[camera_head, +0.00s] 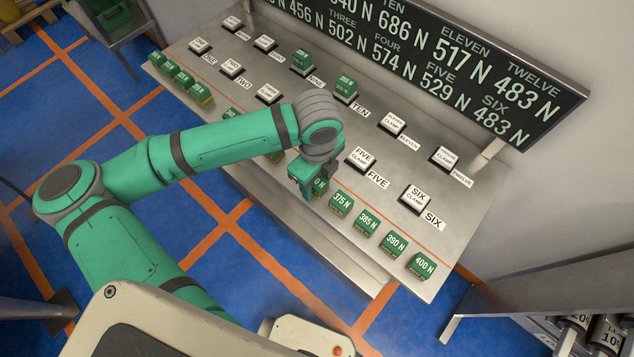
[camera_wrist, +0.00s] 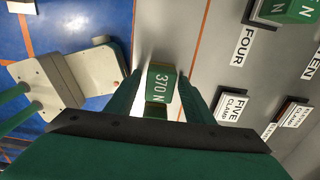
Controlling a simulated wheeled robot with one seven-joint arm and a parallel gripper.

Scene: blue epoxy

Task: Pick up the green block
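A green block marked 370 N (camera_wrist: 160,84) stands on the grey metal table, between the two fingers of my gripper (camera_wrist: 162,76) in the wrist view. The fingers are apart, one on each side of the block, with a narrow gap showing at each side. In the head view my gripper (camera_head: 303,178) is over the front row of blocks. It hides most of this block (camera_head: 320,187) there, leaving only part of its front face in sight.
More green blocks stand in the front row, such as 375 N (camera_head: 341,203) and 400 N (camera_head: 421,265). Labelled clamp pads, including FIVE (camera_head: 363,158) and SIX (camera_head: 415,198), lie behind; some hold blocks. A dark number board (camera_head: 440,60) stands at the back.

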